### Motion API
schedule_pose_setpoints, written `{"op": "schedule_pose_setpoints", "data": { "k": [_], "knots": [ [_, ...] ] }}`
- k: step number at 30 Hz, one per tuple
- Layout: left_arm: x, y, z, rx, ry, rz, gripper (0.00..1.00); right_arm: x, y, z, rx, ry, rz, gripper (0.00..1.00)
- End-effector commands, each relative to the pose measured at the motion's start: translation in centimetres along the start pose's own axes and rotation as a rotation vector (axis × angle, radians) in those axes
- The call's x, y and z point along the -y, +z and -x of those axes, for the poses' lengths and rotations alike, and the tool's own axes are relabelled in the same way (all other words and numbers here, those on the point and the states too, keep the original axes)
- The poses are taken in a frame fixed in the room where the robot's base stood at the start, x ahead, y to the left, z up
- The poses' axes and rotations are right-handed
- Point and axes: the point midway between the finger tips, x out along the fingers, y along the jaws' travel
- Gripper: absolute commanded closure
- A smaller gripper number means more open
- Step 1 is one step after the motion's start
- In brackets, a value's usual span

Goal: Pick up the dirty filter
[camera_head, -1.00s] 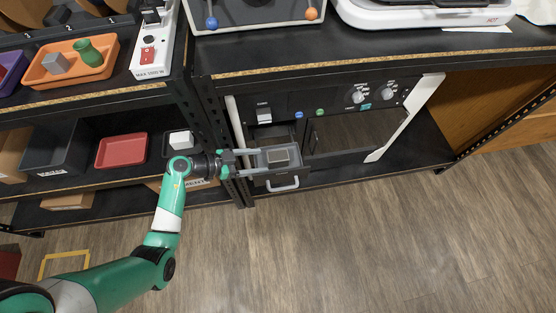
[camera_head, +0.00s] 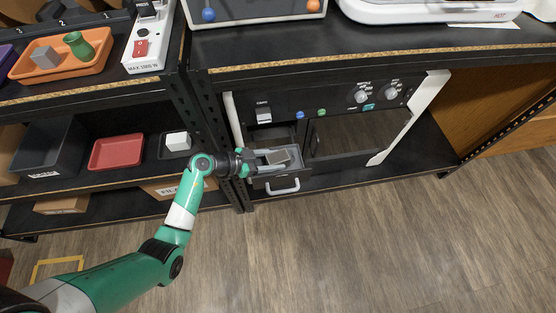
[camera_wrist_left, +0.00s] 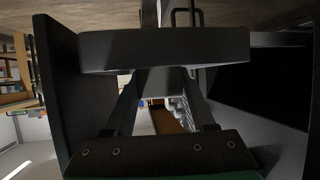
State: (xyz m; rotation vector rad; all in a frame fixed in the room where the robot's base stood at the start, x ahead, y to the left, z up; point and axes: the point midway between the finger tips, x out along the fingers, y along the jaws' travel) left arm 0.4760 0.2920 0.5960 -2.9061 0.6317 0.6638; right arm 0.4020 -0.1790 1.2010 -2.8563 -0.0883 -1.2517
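The dirty filter (camera_head: 281,157), a small grey block, is at the pulled-out drawer (camera_head: 282,186) of the black-fronted machine and sits slightly tilted in the head view. My left gripper (camera_head: 266,158) reaches into the drawer from the left, its fingers closed on the filter. In the left wrist view the filter (camera_wrist_left: 165,48) is a dark slab across the fingertips, between the drawer walls. Whether it still touches the drawer floor is hidden. My right gripper is not in view.
The machine (camera_head: 350,100) stands under the black workbench. To the left, a shelf holds a red tray (camera_head: 117,151), a dark bin (camera_head: 48,148) and a white block (camera_head: 178,141) on a dark tray. A shelf post (camera_head: 203,110) stands close behind my left wrist.

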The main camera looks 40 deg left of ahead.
Motion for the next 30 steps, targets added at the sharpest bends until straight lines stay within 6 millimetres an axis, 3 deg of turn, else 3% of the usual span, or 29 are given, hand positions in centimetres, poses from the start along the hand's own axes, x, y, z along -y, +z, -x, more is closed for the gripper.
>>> {"op": "schedule_pose_setpoints", "data": {
  "k": [1, 6, 7, 19, 24, 30],
  "knots": [
    [0.0, 0.0, 0.0, 0.000, 0.000, 0.000, 0.67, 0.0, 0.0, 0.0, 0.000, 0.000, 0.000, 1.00],
    [0.0, 0.1, 0.0, 0.001, 0.000, 0.000, 0.98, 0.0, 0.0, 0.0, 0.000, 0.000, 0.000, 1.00],
    [0.0, 0.1, 0.0, 0.001, 0.000, 0.000, 1.00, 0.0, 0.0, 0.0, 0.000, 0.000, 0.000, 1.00],
    [0.0, -1.1, 0.6, 0.000, 0.001, -0.001, 1.00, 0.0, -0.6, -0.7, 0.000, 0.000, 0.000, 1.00],
    [-0.2, -3.8, 1.9, 0.001, 0.001, -0.002, 1.00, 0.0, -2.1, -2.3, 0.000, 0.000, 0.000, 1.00],
    [-3.6, -7.1, 4.1, 0.001, 0.003, -0.003, 1.00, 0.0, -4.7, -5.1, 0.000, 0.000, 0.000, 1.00]
  ]
}}
